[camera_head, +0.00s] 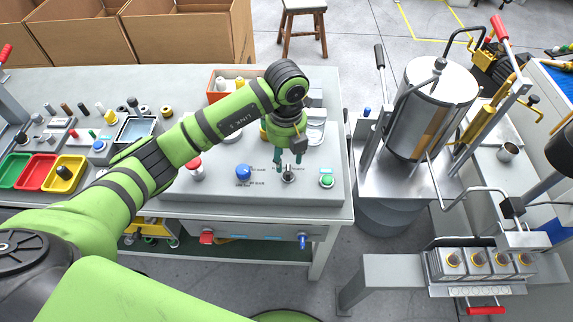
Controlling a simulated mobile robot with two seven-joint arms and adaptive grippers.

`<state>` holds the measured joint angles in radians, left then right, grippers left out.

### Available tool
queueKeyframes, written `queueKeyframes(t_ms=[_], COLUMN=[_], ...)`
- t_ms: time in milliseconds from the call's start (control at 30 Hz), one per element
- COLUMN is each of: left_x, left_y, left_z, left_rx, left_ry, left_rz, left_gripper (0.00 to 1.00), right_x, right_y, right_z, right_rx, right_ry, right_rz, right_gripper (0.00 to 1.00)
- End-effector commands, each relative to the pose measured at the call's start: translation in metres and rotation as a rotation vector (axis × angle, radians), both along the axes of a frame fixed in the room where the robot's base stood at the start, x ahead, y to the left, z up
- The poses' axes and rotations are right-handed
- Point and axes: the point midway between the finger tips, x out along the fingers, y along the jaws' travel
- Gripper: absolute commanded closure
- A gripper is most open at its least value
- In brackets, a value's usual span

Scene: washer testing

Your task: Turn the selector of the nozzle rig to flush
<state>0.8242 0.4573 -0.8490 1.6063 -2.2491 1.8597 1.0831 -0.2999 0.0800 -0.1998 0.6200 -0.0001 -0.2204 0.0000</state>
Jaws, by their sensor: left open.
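A grey console (222,205) on the bench carries a row of controls: a red button (195,165), a blue knob (243,172), a small dark and silver knob (288,174) and a green button (327,181). Small print surrounds the blue knob and the small knob, too fine to read, so I cannot tell which position is flush. My left gripper (288,164) points down, open, with its fingertips just above and around the small knob; contact cannot be told. The arm hides part of the console's back. My right gripper is not in view.
A steel tank (432,105) on a stand is right of the bench, across a narrow gap. Colored trays (65,173) and loose small parts lie at left. Cardboard boxes (190,35) and a stool (303,25) stand behind. A fixture (470,265) is front right.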

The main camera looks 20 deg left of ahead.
Motion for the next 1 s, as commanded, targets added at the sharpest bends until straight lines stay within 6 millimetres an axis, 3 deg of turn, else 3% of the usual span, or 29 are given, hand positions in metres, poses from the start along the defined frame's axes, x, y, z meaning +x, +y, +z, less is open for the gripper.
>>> queueKeyframes(t_ms=[300, 667, 767, 800, 1000], left_x=[-0.001, 0.0, 0.0, 0.0, 0.0], left_y=[-0.001, -0.001, -0.001, -0.001, -0.001], left_z=[-0.043, -0.05, -0.049, -0.049, -0.049], left_rx=[-0.003, -0.004, -0.004, -0.004, -0.004], left_ry=[0.002, -0.001, -0.001, -0.001, -0.001], left_rz=[-0.002, -0.004, -0.004, -0.004, -0.003], left_gripper=[0.55, 0.55, 0.95, 1.0, 1.0], right_x=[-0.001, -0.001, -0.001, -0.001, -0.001], right_y=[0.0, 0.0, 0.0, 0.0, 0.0], right_z=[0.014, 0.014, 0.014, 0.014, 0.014], right_rx=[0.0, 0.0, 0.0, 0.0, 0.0], right_ry=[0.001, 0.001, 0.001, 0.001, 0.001], right_rz=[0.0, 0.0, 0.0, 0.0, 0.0], right_gripper=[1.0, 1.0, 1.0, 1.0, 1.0])
